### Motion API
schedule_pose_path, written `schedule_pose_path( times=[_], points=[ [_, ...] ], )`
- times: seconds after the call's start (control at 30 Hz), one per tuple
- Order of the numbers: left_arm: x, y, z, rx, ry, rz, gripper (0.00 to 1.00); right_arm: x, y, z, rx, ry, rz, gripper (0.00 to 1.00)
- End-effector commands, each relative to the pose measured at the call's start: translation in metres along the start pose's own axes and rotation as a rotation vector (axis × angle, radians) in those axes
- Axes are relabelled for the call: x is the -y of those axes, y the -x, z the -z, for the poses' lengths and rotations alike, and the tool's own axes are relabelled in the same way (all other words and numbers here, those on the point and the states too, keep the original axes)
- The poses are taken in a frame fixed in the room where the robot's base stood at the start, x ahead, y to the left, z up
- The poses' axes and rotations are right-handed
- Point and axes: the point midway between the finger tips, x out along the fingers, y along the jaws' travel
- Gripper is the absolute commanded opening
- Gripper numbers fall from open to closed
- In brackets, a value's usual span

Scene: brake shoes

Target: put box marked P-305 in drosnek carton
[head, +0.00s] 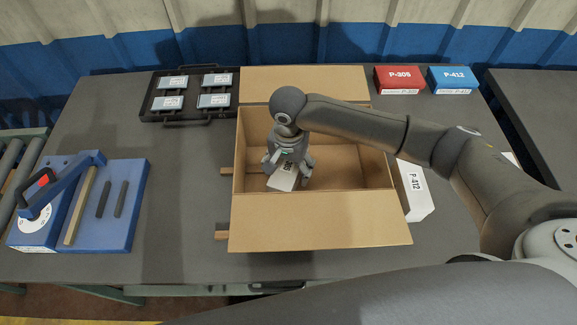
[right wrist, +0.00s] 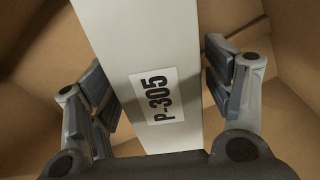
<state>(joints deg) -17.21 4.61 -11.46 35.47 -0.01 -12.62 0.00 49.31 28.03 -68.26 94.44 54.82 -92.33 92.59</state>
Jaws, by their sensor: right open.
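The white box marked P-305 (right wrist: 145,60) stands out in the right wrist view, its label readable between my fingers. In the head view its pale end (head: 283,179) shows inside the open cardboard carton (head: 320,222), in the left part. My right gripper (head: 288,172) reaches down into the carton over the box. In the right wrist view (right wrist: 160,95) its fingers are spread on both sides of the box, with gaps visible. Whether the box rests on the carton floor is hidden. No drosnek marking shows on the carton. My left gripper is not in view.
A white box marked P-412 (head: 414,190) lies right of the carton. Red P-305 (head: 399,80) and blue P-412 (head: 452,80) boxes stand at the back right. A black tray with several pads (head: 190,97) and a blue fixture (head: 125,205) are on the left.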

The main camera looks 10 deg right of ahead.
Motion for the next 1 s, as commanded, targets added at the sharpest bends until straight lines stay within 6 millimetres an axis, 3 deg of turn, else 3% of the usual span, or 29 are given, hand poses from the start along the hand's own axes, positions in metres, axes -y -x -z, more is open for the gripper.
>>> schedule_pose_path(
  times=[0.27,0.7,1.0],
  points=[
    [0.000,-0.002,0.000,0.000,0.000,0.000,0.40,0.001,0.006,0.000,-0.001,0.001,0.002,0.74],
    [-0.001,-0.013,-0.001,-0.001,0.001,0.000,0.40,0.001,0.092,0.000,-0.002,0.000,0.004,0.74],
    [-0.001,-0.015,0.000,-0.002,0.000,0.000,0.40,0.001,0.121,0.000,0.000,0.000,0.001,0.74]
  ],
)
